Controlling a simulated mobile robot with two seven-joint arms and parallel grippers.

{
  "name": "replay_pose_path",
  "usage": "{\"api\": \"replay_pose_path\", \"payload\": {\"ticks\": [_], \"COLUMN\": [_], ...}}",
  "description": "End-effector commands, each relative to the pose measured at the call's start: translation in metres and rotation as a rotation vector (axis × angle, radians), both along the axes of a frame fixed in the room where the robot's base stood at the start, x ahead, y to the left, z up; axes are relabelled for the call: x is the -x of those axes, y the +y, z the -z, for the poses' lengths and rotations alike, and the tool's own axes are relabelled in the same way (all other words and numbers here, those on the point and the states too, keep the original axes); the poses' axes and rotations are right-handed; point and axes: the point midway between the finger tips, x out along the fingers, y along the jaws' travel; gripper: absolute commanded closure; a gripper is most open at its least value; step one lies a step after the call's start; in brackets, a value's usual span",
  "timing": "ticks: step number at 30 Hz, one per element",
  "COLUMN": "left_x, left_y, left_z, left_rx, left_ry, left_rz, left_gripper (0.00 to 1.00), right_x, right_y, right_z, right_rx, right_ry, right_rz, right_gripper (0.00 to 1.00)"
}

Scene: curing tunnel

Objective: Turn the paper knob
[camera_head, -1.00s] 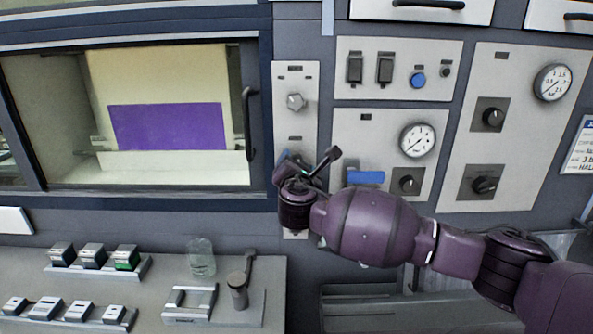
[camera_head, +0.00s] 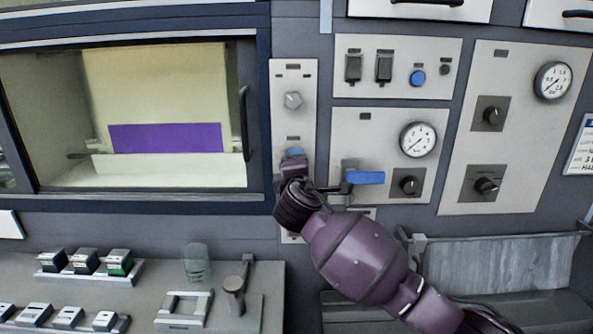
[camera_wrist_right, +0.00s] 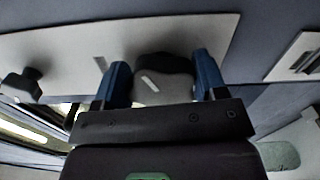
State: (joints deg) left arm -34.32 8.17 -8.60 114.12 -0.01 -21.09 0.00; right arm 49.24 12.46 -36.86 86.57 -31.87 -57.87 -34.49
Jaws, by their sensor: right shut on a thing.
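My right gripper (camera_head: 294,163) is at the lower part of the narrow light panel (camera_head: 308,80), right of the window. The right wrist view shows its two blue fingers (camera_wrist_right: 162,82) on either side of a grey knob (camera_wrist_right: 163,78) with a white pointer line, shut on it. In the head view this knob is hidden behind the gripper. A second light-grey knob (camera_head: 293,100) sits higher on the same panel. The labels are too small to read. Behind the window, a purple band (camera_head: 165,138) shows on a pale sheet (camera_head: 150,80). My left gripper is not in view.
A blue-handled lever (camera_head: 366,178) sits close to the right of my gripper, near a gauge (camera_head: 418,139) and a black knob (camera_head: 408,183). The window has a dark upright handle (camera_head: 246,125). A bench (camera_head: 140,305) with small blocks and a glass jar is lower left.

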Motion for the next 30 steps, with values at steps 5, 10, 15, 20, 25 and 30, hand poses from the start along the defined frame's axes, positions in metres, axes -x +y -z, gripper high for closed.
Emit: {"api": "replay_pose_path", "payload": {"ticks": [5,10,15,20,25,30], "left_x": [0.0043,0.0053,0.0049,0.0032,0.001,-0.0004], "left_y": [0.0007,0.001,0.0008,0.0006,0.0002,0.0], "left_z": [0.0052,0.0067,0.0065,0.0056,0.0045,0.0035], "left_rx": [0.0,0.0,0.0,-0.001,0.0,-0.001], "left_ry": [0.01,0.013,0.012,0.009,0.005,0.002], "left_rz": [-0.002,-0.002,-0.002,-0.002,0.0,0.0], "left_gripper": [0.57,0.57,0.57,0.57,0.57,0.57], "right_x": [0.0005,0.0003,0.0004,0.0004,0.0004,0.0003], "right_y": [0.0008,0.0003,0.0004,0.0006,0.0006,0.0004], "right_z": [0.003,0.0029,0.0028,0.0028,0.0027,0.0018], "right_rx": [-0.06,-0.085,-0.09,-0.09,-0.089,-0.089], "right_ry": [0.004,0.004,0.003,0.004,0.003,0.002], "right_rz": [-0.001,-0.001,-0.001,-0.002,-0.002,-0.001], "right_gripper": [0.58,0.58,0.58,0.58,0.21,0.09]}}
